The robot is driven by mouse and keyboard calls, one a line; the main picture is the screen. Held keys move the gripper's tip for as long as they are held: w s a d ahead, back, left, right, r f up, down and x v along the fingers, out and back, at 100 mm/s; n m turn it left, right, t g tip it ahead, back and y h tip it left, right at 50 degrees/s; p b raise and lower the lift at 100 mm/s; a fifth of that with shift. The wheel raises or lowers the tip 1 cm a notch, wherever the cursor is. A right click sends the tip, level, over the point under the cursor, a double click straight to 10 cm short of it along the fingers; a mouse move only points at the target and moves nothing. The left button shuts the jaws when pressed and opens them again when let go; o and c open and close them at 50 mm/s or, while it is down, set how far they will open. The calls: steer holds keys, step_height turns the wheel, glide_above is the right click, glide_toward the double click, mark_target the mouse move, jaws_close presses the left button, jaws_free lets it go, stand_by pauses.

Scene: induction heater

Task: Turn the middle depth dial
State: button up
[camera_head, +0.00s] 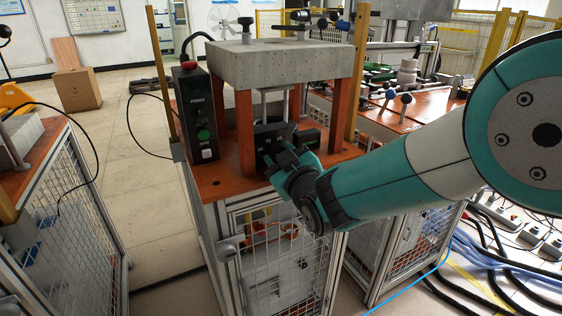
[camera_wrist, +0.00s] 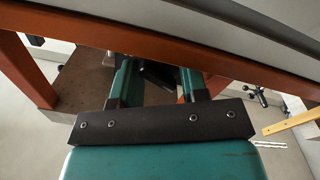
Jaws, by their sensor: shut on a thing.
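My gripper (camera_head: 287,157) reaches in under the grey slab of the heater stand, up against the front of a black unit (camera_head: 270,133) on the orange tabletop. In the wrist view its two teal fingers (camera_wrist: 157,74) point forward, with a dark part between their tips. The gripper is shut on this part, which seems to be a dial on the unit. The dial's face and any neighbouring dials are hidden by my gripper, so I cannot tell from the views which dial it is.
The grey slab (camera_head: 275,66) sits close above on orange legs (camera_head: 245,133). A black control box (camera_head: 197,118) with a red and a green button stands left of the legs. A second workbench (camera_head: 425,108) with small levers is at the right.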

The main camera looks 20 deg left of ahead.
steer(key=shift+n, duration=0.5)
steer(key=o, duration=0.9)
steer(key=shift+f, duration=0.1)
steer(key=shift+s, duration=0.1)
steer(key=shift+f, duration=0.1)
